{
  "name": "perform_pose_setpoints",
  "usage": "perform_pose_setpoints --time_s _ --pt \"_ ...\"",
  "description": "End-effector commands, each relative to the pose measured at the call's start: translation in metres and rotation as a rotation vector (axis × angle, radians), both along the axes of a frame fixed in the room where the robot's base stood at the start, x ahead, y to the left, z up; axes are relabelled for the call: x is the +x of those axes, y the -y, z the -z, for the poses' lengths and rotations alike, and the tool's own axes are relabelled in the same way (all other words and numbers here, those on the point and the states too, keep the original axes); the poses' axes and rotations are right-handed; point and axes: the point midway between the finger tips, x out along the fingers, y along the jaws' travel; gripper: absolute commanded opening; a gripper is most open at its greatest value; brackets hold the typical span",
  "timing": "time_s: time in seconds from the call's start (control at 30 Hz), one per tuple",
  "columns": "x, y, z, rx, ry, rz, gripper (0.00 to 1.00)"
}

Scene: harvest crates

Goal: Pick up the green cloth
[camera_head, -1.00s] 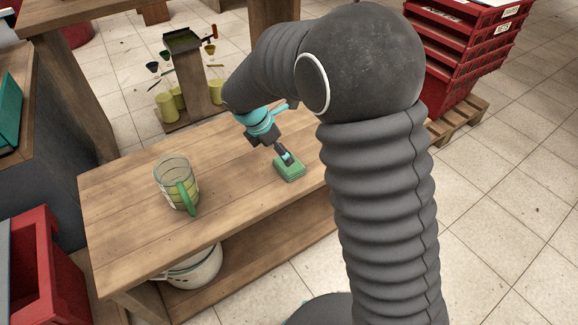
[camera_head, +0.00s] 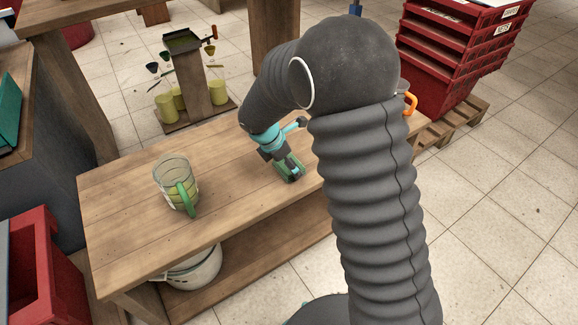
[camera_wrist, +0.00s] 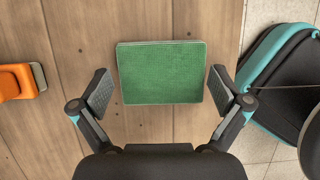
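The green cloth (camera_wrist: 160,72) is a folded, flat rectangle lying on the wooden table. In the wrist view it sits between and slightly beyond my gripper's fingers. My gripper (camera_wrist: 160,90) is open, with one finger on each side of the cloth and a gap showing on both sides. In the head view my gripper (camera_head: 290,175) is low over the cloth (camera_head: 284,172) and hides much of it.
A glass jug (camera_head: 174,182) with a green handle stands on the wooden table (camera_head: 125,225), left of the cloth. An orange object (camera_wrist: 15,82) lies at the left in the wrist view. A white pot (camera_head: 195,270) sits on the lower shelf. Red crates (camera_head: 445,60) are stacked behind.

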Motion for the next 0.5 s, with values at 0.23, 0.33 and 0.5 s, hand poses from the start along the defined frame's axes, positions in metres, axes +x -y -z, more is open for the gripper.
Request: perform_pose_setpoints --time_s 0.23,0.33,0.5 --pt "-0.0001 -0.0001 -0.0003 0.0 0.0 0.0 0.59" --pt "-0.0001 -0.0001 -0.0003 0.0 0.0 0.0 0.59" --pt "0.0002 -0.0001 -0.0029 0.0 0.0 0.001 0.59"
